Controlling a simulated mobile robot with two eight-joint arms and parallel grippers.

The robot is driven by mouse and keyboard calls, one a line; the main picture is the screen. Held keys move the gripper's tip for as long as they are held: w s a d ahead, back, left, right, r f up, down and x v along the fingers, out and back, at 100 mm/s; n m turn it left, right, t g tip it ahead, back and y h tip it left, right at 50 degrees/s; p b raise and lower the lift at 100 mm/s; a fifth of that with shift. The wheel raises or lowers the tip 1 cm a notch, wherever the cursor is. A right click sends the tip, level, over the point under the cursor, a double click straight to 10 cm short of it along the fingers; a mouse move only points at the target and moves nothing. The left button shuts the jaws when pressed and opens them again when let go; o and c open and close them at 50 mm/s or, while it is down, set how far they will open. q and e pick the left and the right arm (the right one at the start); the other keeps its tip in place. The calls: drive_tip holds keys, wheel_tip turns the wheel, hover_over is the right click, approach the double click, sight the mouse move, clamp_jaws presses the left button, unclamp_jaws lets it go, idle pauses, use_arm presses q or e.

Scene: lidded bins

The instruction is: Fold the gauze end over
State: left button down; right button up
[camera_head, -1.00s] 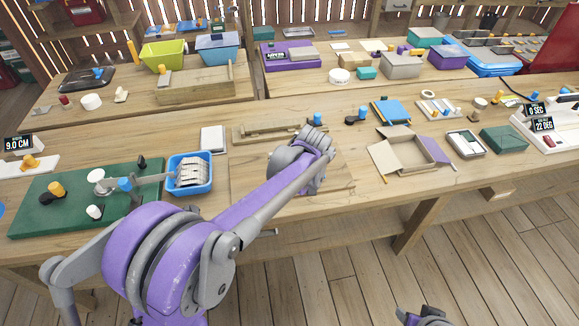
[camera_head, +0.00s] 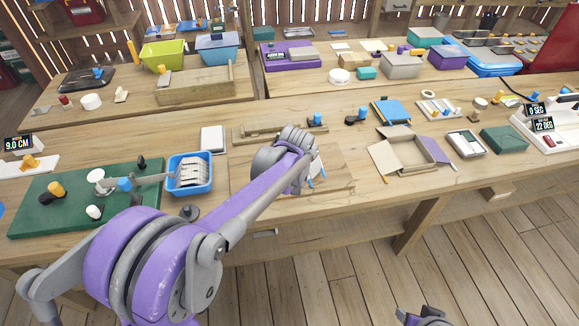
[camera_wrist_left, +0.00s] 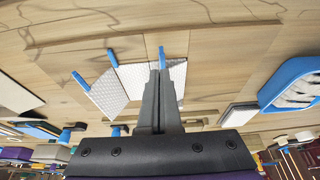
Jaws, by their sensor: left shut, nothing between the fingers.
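The gauze (camera_wrist_left: 110,92) is white, textured and in several panels with blue tabs. It lies on a wooden board (camera_head: 245,190) in front of me. One panel stands out at an angle on the left in the left wrist view. In the head view my arm hides most of the gauze (camera_head: 317,171), and only a white edge with blue bits shows. My left gripper (camera_wrist_left: 160,75) is shut and empty. Its fingers reach over the gauze between the middle and right panels; I cannot tell whether they touch it. In the head view my wrist hides the fingers.
A blue tray (camera_head: 190,188) of white pieces stands left of the board, beside a green base (camera_head: 65,210). An open cardboard box (camera_head: 385,160) stands to the right. A wooden strip (camera_head: 265,131) lies behind. A bit of my right arm shows at the bottom edge.

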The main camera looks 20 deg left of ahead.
use_arm(q)
drive_tip(key=shift+f+b, duration=1.3)
drive_tip(key=shift+f, duration=0.6)
drive_tip(key=shift+r+p, duration=1.1)
drive_tip(key=shift+r, duration=0.55)
drive_tip(key=shift+f, duration=0.1)
drive_tip(key=r, duration=0.1)
drive_tip(key=s+d+r+p, duration=0.1)
drive_tip(key=s+r+p, duration=0.1)
drive_tip(key=r, duration=0.1)
drive_tip(key=shift+s+d, duration=0.25)
drive_tip(key=shift+d, duration=0.05)
drive_tip(key=shift+s+r, duration=0.1)
